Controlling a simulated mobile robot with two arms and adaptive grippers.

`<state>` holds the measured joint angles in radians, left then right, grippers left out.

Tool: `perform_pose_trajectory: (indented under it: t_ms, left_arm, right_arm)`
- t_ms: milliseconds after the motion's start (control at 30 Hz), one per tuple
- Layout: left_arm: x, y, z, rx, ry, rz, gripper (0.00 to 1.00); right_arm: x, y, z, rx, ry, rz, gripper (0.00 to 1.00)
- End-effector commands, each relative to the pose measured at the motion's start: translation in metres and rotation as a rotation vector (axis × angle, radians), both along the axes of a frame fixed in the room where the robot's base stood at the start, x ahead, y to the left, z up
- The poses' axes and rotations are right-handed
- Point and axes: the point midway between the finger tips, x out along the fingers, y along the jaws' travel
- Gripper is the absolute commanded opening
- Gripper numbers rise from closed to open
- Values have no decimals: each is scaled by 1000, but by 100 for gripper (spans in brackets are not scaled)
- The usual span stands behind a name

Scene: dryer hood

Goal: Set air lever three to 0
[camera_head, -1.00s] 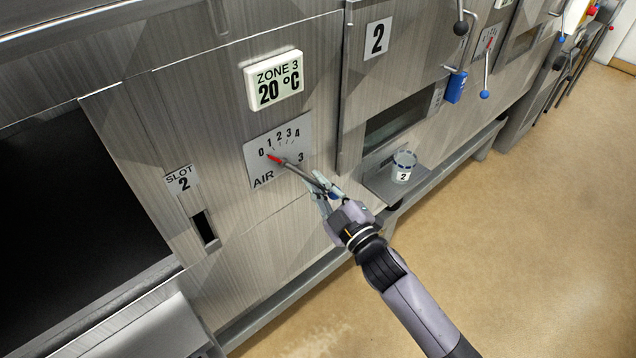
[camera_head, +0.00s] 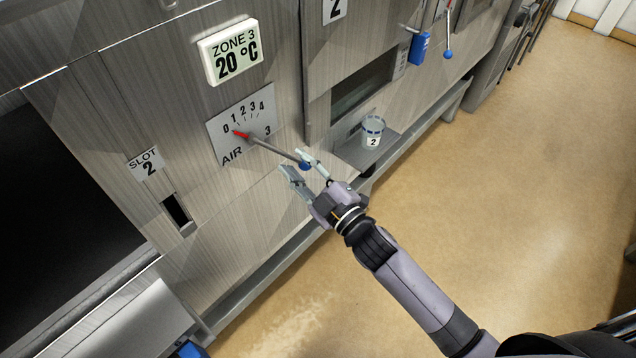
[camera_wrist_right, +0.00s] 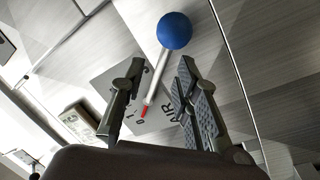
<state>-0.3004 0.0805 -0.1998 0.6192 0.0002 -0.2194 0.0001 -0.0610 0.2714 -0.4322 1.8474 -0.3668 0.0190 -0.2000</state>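Air lever three (camera_head: 275,151) is a grey rod on the AIR 3 dial plate (camera_head: 243,124) below the ZONE 3 display. Its red pointer (camera_head: 240,133) points at or very near the 0 mark. Its blue knob (camera_head: 305,166) is at the lower right end of the rod. My right gripper (camera_head: 304,168) is open, with its fingers on either side of the knob area in the head view. In the right wrist view, the blue knob (camera_wrist_right: 174,30) shows past the spread fingers (camera_wrist_right: 158,92), with clear gaps beside the rod. My left gripper is out of view.
The ZONE 3 display (camera_head: 231,52) reads 20 °C. A SLOT 2 opening (camera_head: 177,211) is at the left. A clear cup marked 2 (camera_head: 373,133) stands on a small shelf at the right. Open floor (camera_head: 500,210) lies to the right.

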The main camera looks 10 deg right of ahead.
Motion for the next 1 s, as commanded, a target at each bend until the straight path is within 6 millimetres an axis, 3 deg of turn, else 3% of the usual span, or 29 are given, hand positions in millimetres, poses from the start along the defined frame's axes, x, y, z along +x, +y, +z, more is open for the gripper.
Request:
perform_pose_trajectory:
  t_ms: [200,400,1000]
  left_arm:
    - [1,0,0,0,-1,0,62]
    - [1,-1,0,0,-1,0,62]
    - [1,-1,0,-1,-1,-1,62]
  right_arm:
    - [-42,-23,-7,-1,4,-1,29]
    - [-65,-35,-9,0,2,-1,29]
    - [-72,-39,-10,-1,0,0,29]
